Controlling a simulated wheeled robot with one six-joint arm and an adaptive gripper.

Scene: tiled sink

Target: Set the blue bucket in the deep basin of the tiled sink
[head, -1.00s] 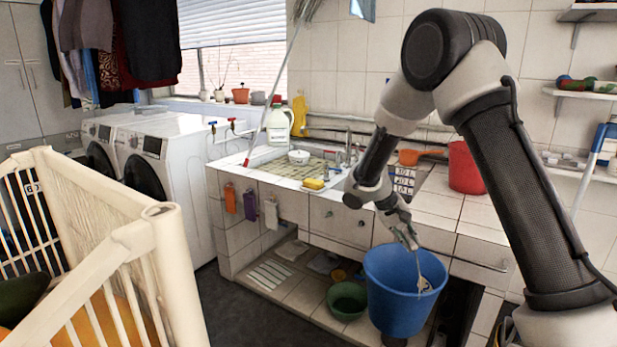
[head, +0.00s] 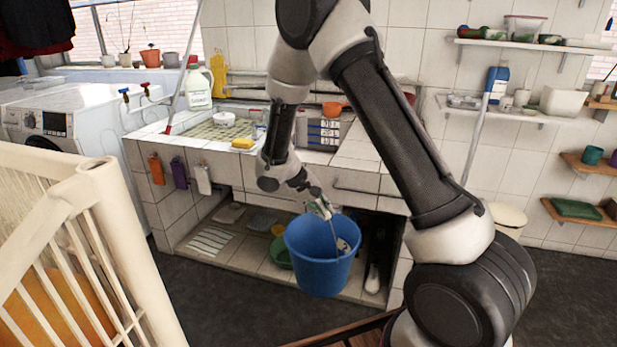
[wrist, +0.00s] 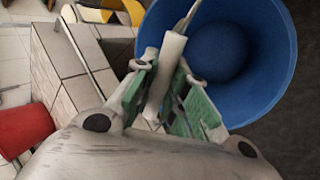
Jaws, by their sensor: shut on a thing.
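The blue bucket (head: 318,262) hangs upright from my gripper (head: 322,208), in front of the sink's open lower shelf and below the counter. In the wrist view my gripper (wrist: 165,90) is shut on the white grip of the bucket's handle (wrist: 166,68), and the blue bucket (wrist: 268,70) looks empty. The tiled sink (head: 232,182) stands behind it. Its deep basin (head: 318,130), with dark volume marks on its wall, is at the right, partly hidden by my arm. The shallow ribbed basin (head: 215,130) is at the left.
A yellow sponge (head: 242,143) lies on the sink's front edge. An orange dipper (head: 332,108) is behind the deep basin. A red bucket (wrist: 25,130) shows in the wrist view. A wooden crib (head: 85,220) stands at the left. A green bowl (head: 279,252) is under the sink.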

